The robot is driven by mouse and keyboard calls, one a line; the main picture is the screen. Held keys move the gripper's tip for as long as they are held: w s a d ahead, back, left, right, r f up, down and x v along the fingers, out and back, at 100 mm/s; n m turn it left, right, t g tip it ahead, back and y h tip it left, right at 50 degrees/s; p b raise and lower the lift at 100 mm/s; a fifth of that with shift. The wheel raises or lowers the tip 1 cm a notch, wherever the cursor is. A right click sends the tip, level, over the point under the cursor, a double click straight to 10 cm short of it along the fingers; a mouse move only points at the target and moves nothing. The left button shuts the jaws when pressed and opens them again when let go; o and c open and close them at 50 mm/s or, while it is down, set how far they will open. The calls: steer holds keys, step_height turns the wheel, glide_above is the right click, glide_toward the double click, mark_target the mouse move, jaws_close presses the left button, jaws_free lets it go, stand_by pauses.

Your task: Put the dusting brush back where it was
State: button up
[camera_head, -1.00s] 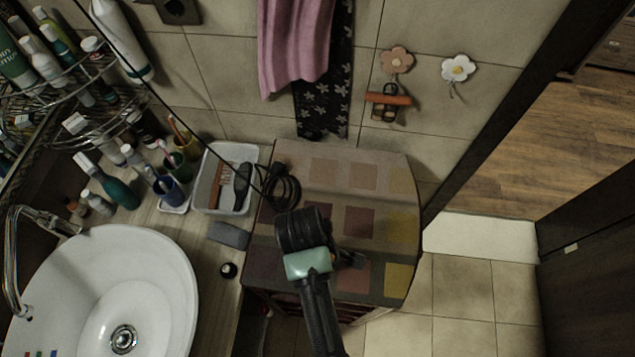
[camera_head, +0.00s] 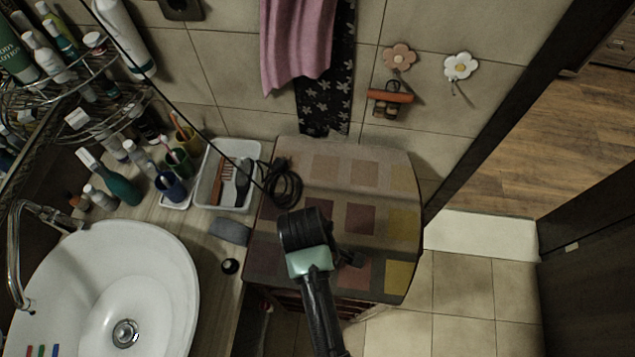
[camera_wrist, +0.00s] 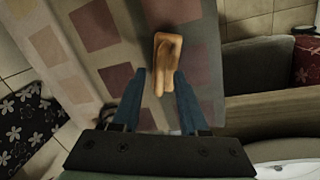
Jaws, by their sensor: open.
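A tan, wooden-looking object (camera_wrist: 168,52), which appears to be the dusting brush, is over the patterned cabinet top in the wrist view. It lies between and just beyond the fingertips of my gripper (camera_wrist: 160,74). The two blue fingers are spread apart, with one on either side of its narrow end. I cannot tell whether they touch it. My fingers are hidden under my wrist there.
The cabinet top (camera_head: 330,172) has a cable coil (camera_head: 283,184) at its back left. On the wall are a brown flower hook (camera_head: 399,56) with an orange-brown item (camera_head: 390,97) below, and a white flower hook (camera_head: 460,66). A white tray (camera_head: 207,190) and sink (camera_head: 160,260) are left.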

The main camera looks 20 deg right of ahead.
step_height(320, 180, up, 12)
steer(key=s+a+b, duration=0.1)
steer(key=a, duration=0.1)
steer(key=w+a+r+m+t, duration=0.1)
steer(key=w+r+m+t, duration=0.1)
steer(key=w+r+t, duration=0.95)
steer(key=w+a+r+m+t, duration=0.1)
steer(key=w+r, duration=0.2)
steer(key=r, duration=0.7)
steer(key=w+a+r+m+t, duration=0.1)
steer(key=w+r+t, duration=0.15)
steer(key=r, duration=0.65)
steer(key=s+a+r+m+t, duration=0.15)
steer(key=s+r+t, duration=0.25)
steer(key=r, duration=0.6)
steer(key=s+a+r+m+t+y, duration=0.1)
steer(key=s+a+r+t, duration=0.15)
steer(key=r, duration=0.65)
steer(key=s+a+r+m+t, duration=0.1)
steer(key=s+r+t, duration=0.35)
steer(key=r, duration=0.55)
step_height(320, 180, down, 10)
steer(key=b, duration=0.9)
steer(key=shift+w+a+r+n+y, duration=0.15)
steer(key=shift+w+a+n+y, duration=0.1)
steer(key=shift+n+y, duration=0.15)
